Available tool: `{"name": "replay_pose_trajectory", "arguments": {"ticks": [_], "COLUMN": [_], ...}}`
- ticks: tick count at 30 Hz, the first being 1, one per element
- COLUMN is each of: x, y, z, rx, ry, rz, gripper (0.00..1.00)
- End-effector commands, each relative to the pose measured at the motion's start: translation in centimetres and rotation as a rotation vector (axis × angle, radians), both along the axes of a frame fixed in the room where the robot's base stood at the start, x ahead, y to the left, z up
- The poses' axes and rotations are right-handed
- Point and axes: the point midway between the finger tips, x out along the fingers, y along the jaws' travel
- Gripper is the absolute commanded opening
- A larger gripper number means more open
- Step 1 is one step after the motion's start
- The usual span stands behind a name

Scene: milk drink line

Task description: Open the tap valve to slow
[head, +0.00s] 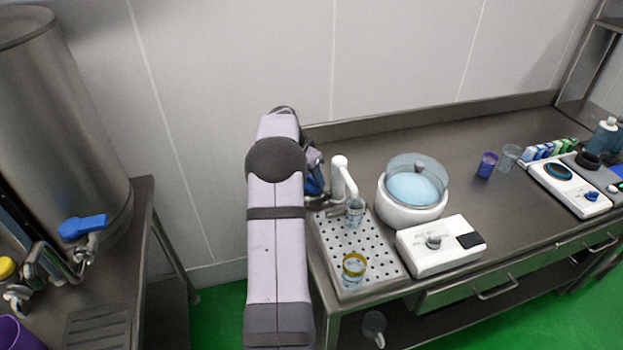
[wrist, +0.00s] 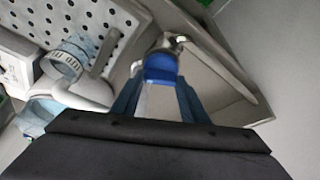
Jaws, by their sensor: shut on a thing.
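The tap's blue lever (wrist: 162,68) shows in the wrist view between the fingers of my gripper (wrist: 160,88), which is shut on it. In the head view my own arm covers most of the gripper, and a bit of blue (head: 314,184) shows beside the arm. The white tap spout (head: 342,168) stands just right of there and curves down over a clear cup (head: 355,209) on the perforated drip tray (head: 348,246). I cannot read the valve's exact setting from these frames.
A second cup with a yellow rim (head: 354,266) stands at the tray's front. A white round machine with a clear lid (head: 412,185) and a white control box (head: 440,245) stand to the right. A steel tank (head: 60,120) with another blue lever (head: 82,227) stands at left.

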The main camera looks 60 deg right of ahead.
Motion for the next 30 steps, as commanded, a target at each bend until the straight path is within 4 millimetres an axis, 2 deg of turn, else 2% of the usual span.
{"name": "replay_pose_trajectory", "arguments": {"ticks": [11,12,14,15,24,30], "x": [0.0,0.0,0.0,0.0,0.0,0.2], "y": [0.0,0.0,0.0,0.0,0.0,0.5], "z": [0.2,0.2,0.2,0.2,0.2,1.4], "rx": [-0.002,-0.002,-0.002,-0.002,0.0,-0.003], "ry": [-0.002,-0.002,-0.002,-0.002,-0.001,-0.003], "rz": [0.007,0.007,0.007,0.007,0.007,0.008], "gripper": [0.17,0.42,0.57,0.59,0.59,0.59]}}
